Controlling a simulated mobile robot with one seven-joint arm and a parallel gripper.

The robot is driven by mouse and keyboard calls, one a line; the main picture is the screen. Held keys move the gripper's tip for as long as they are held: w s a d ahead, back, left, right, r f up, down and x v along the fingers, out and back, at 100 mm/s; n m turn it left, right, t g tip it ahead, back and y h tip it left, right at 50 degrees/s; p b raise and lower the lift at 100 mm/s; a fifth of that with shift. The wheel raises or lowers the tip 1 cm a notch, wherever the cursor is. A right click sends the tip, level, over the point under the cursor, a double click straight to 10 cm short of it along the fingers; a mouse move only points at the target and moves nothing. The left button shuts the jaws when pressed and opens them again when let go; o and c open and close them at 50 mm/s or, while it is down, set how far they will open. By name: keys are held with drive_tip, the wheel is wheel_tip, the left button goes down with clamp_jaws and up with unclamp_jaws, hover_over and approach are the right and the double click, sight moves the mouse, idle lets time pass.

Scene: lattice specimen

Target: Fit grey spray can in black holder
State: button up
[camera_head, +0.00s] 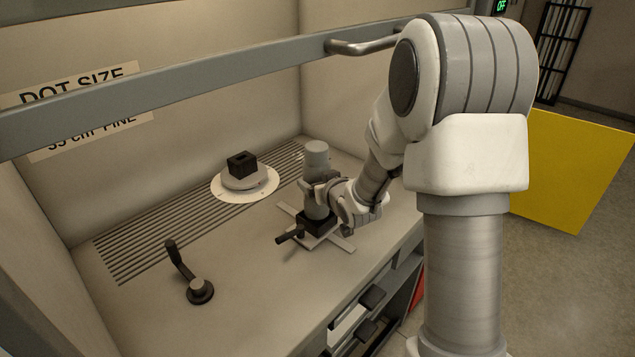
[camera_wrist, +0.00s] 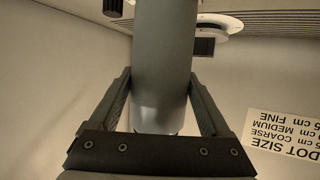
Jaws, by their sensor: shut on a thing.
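The grey spray can (camera_head: 316,156) stands upright, with its top showing above my gripper (camera_head: 323,187). My gripper is shut around the can's body from the right. In the wrist view the can (camera_wrist: 163,50) runs between the two fingers of my gripper (camera_wrist: 160,80). A black block-shaped base (camera_head: 318,223) on a pale cross-shaped plate is directly below the can; whether the can's bottom sits inside it is hidden. Another black block (camera_head: 241,163) with an opening in its top sits on a round white turntable behind and to the left. It also shows in the wrist view (camera_wrist: 204,46).
A black handle (camera_head: 289,236) juts left from the base under the can. A black crank lever (camera_head: 199,290) stands at the front left. A slotted grille (camera_head: 140,250) runs along the back. A grey rail (camera_head: 200,78) crosses above. The bench between lever and base is clear.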

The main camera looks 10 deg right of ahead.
idle(0.4)
drive_tip(key=shift+f+b, duration=0.4)
drive_tip(key=shift+b, duration=0.15)
drive_tip(key=shift+f+b, duration=1.5)
idle(0.7)
drive_tip(key=o, duration=1.2)
drive_tip(key=shift+s+d+r, duration=0.1)
drive_tip(key=shift+s+r, duration=0.2)
drive_tip(key=shift+s, duration=0.25)
drive_tip(key=shift+v, duration=1.95)
